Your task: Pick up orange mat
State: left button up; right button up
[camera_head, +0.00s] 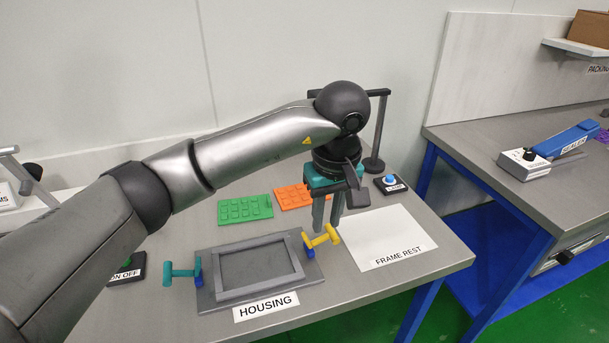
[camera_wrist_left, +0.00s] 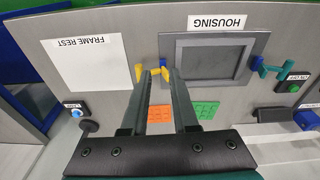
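The orange mat (camera_head: 292,196) lies flat on the grey table at the back, right of the green mat (camera_head: 245,209). It has raised bumps, and its right end is close to my left gripper in the head view. My right gripper is not in view.
The housing (camera_head: 222,297), a grey frame with teal and yellow handles, lies in front. A white frame rest sheet (camera_head: 388,240) is on the right. A blue lamp button (camera_head: 390,181) and a dark post (camera_head: 375,165) stand behind it. A separate bench with a sealer (camera_head: 524,162) is farther right.

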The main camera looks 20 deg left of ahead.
aim_at(296, 195)
jog(key=i+j, duration=0.15)
jog(key=i, duration=0.3)
jog(key=i+j, duration=0.1)
jog(key=i, duration=0.4)
